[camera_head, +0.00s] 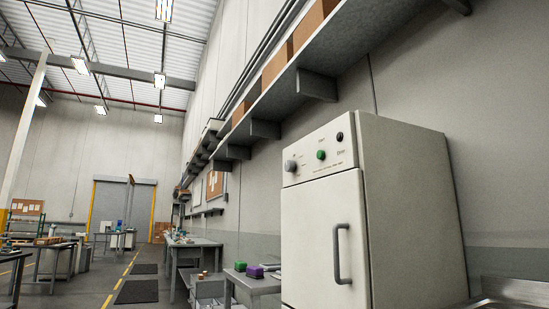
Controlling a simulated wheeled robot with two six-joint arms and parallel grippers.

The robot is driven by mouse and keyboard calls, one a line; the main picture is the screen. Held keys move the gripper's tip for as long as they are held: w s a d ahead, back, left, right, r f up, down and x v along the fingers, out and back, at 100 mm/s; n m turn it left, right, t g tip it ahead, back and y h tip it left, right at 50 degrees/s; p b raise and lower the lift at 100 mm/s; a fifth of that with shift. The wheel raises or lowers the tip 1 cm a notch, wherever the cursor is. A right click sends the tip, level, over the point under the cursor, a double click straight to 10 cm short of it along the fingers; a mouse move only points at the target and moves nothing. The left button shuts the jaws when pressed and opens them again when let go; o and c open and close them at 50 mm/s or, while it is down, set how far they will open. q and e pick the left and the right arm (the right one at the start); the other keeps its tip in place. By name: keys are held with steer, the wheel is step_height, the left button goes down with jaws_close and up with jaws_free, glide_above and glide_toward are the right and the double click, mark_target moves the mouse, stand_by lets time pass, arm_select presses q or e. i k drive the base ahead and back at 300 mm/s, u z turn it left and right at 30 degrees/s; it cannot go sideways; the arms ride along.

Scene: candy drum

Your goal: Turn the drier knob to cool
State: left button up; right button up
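A tall off-white drier cabinet (385,205) stands at the right against the wall. Its top front panel carries a grey round knob (291,166) at the left, a green button (321,155) in the middle and a small dark button (339,137) at the right. The labels around the knob are too small to read, and its setting cannot be told. The door below is closed and has a dark vertical handle (341,254). Neither of my grippers is in view.
A long shelf (290,85) with brown boxes runs along the wall above. Left of the drier is a grey table (250,281) with a green and a purple item. More workbenches (190,242) stand farther back. A metal surface (505,291) is at lower right. Open floor lies left.

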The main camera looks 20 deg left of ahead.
mark_target(290, 166)
steer(key=z, duration=0.7)
steer(key=k, duration=0.15)
steer(key=u, duration=1.5)
steer(key=i, duration=0.7)
steer(key=u, duration=0.25)
